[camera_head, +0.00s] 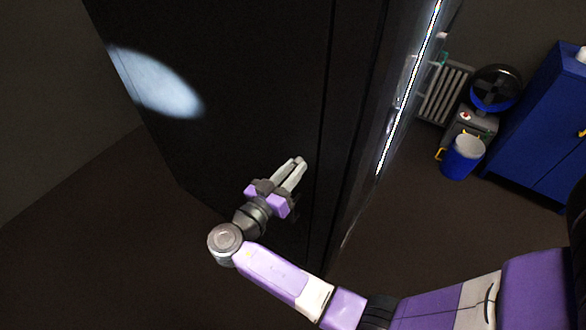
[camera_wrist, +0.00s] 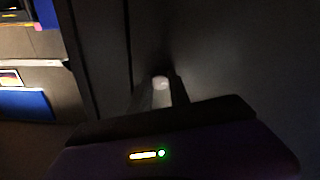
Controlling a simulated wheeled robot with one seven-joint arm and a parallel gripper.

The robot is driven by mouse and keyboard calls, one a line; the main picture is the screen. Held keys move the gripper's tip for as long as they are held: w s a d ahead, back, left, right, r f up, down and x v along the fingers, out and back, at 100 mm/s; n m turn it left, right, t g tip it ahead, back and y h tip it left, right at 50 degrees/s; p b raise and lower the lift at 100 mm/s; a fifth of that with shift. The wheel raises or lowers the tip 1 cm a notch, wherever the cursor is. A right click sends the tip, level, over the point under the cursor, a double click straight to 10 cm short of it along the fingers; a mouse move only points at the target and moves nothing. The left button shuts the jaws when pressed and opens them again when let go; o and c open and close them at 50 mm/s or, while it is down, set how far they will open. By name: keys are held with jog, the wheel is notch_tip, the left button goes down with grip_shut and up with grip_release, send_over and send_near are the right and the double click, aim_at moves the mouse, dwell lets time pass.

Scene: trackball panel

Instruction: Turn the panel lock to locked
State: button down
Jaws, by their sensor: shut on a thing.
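My gripper (camera_head: 298,163) is at the dark face of a tall black cabinet (camera_head: 235,60), near its right vertical edge. In the wrist view, my gripper (camera_wrist: 160,88) has its fingers close together on a small pale round knob (camera_wrist: 160,82) that stands at the dark panel surface. The knob looks like the panel lock, but no mark shows which way it is turned. In the head view the fingers hide the knob.
A lit strip (camera_head: 410,85) runs along the cabinet's right side. At the right are a blue cabinet (camera_head: 545,125), a blue bucket (camera_head: 463,158) and a radiator (camera_head: 443,92). The floor between is clear. A bright light patch lies on the black face.

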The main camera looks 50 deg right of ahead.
jog(key=shift+n, duration=0.3)
jog(key=n, duration=0.3)
jog(key=shift+r+n+p, duration=0.1)
jog(key=shift+n+p, duration=0.2)
jog(key=n+p, duration=0.4)
jog(key=n, duration=0.5)
jog(key=shift+r+n, duration=0.15)
jog(key=shift+n, duration=0.25)
jog(key=shift+n+p, duration=1.1)
jog(key=shift+n, duration=0.8)
jog(key=c, duration=1.2)
grip_release()
